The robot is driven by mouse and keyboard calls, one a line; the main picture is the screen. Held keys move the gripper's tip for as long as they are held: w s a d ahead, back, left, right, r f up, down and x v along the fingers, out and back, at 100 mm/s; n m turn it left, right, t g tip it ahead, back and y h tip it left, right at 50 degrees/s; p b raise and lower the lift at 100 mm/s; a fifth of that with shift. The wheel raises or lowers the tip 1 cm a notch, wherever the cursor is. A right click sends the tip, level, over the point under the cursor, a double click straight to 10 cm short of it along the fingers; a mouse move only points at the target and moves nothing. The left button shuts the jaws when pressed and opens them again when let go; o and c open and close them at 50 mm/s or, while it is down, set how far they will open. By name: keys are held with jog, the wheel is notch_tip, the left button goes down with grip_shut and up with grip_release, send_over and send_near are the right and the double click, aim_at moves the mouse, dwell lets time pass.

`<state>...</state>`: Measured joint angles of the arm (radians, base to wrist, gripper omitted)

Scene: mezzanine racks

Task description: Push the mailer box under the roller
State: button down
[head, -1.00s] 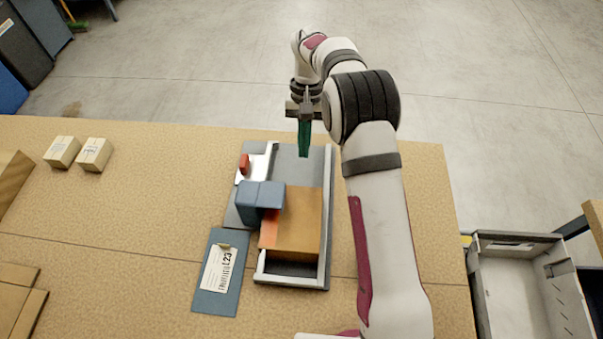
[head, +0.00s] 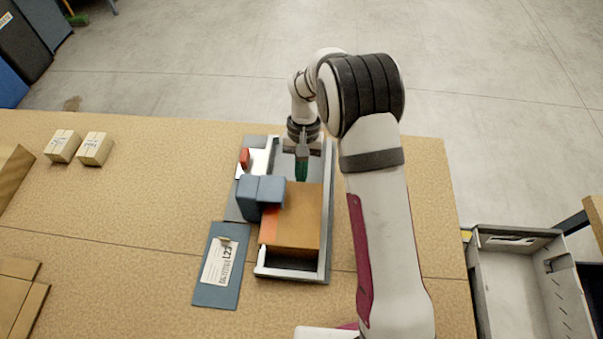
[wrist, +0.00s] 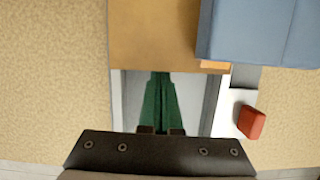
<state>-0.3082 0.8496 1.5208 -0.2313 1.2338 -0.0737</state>
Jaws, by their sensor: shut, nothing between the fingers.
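The brown mailer box (head: 300,215) lies in a grey tray with raised side rails (head: 326,240). An orange strip (head: 270,228) runs along its left side. A blue-grey block (head: 261,191) overhangs the box's left side; I take it to be the roller's housing, and no roller surface shows. My gripper (head: 301,176) points down into the tray's far end, its green fingers shut and empty. In the wrist view the fingertips (wrist: 161,77) are right at the far edge of the box (wrist: 155,35); I cannot tell whether they touch.
A red knob (head: 245,158) sits on a white plate left of the tray's far end. A labelled blue-grey panel (head: 230,290) lies at the left front. Two small cartons (head: 95,149) stand far left. A grey bin (head: 490,290) is right of the table. The table's left middle is clear.

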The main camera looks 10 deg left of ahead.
jog(key=shift+s, duration=1.25)
